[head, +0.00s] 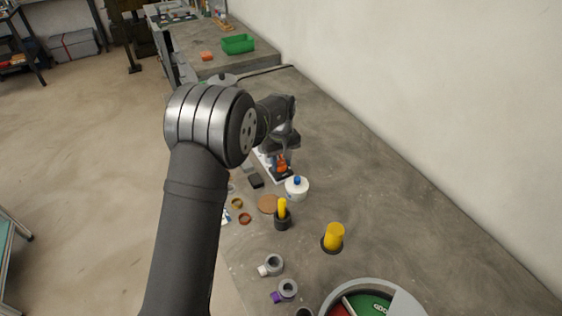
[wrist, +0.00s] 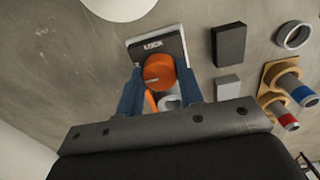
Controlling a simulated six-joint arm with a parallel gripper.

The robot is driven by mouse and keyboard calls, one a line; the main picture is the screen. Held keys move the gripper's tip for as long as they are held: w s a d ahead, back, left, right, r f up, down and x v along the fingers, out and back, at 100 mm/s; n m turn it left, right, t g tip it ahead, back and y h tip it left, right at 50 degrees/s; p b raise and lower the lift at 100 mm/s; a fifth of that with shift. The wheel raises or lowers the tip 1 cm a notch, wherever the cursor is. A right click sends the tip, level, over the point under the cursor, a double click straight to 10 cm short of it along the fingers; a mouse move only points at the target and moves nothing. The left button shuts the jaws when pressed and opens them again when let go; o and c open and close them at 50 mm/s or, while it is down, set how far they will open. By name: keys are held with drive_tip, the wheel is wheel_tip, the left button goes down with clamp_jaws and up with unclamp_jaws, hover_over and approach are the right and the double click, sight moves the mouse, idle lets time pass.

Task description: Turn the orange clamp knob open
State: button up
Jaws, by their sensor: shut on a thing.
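The orange clamp knob (wrist: 158,72) is in the upper middle of the wrist view, on a dark jig block with a white label reading "LOCK" (wrist: 152,46). My gripper (wrist: 160,88) has its two blue fingers on either side of the knob, shut on it. An orange bar or handle runs down from the knob between the fingers, beside a pale grey round part. In the head view the orange knob (head: 282,166) shows small below my gripper (head: 281,158). The jig's white base edge shows to its left; much of the jig is hidden by my arm.
Black and grey blocks (wrist: 229,45) lie beside the jig, with rings and pipe fittings (wrist: 284,83) farther right. Yellow cylinders (head: 334,235) stand nearer. The bench along the wall is clear.

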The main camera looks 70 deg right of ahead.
sight(281, 163)
drive_tip(key=shift+n, duration=0.3)
drive_tip(key=o, duration=1)
wheel_tip(281, 163, up, 18)
drive_tip(key=shift+f, duration=0.25)
wheel_tip(281, 163, down, 18)
drive_tip(key=shift+r, duration=0.2)
idle(0.5)
